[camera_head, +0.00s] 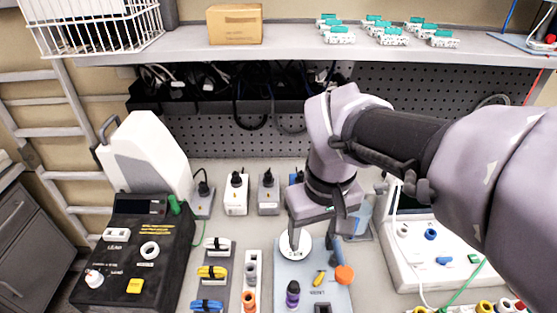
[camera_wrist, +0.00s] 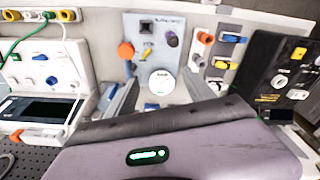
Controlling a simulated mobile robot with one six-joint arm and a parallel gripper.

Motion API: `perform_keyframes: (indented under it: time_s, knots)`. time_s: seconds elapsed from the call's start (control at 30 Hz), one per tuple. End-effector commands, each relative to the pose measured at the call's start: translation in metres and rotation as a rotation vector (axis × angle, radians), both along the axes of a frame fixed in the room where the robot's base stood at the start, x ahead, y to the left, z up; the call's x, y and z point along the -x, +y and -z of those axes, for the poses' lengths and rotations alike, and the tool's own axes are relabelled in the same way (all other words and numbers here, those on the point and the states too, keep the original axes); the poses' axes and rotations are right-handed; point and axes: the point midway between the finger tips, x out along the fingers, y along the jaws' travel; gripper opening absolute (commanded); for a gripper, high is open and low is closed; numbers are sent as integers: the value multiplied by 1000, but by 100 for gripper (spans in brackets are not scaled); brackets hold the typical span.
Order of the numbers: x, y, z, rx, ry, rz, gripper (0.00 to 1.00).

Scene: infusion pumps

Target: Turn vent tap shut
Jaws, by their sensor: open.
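A light blue panel (camera_head: 285,272) lies on the bench below my gripper. It carries a white round disc (camera_head: 294,245), a yellow lever (camera_head: 320,277), an orange knob (camera_head: 344,274) and a purple knob (camera_head: 293,293). I cannot read which of these is labelled as the vent tap. My gripper (camera_head: 318,235) is open and empty above the far end of the panel, and partly hides it. In the wrist view the panel (camera_wrist: 147,72) is upside down, with the white disc (camera_wrist: 160,83) between the fingers and the yellow lever (camera_wrist: 147,53) beyond them.
A black console (camera_head: 135,255) stands at left. Strips with coloured clips (camera_head: 212,272) lie beside the panel. A white device (camera_head: 440,250) with a green cable stands at right.

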Motion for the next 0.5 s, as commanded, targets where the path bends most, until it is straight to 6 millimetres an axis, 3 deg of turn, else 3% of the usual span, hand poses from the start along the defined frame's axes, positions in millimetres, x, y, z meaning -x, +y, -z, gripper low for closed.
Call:
perform_keyframes:
  time_s: [0.1,0.2,0.33,0.5]
  knots:
    - [-45,7,17,128,217,-281,62]
    - [-68,12,39,195,343,-453,62]
    - [-81,14,58,233,422,-556,62]
    - [-75,7,87,236,433,-569,62]
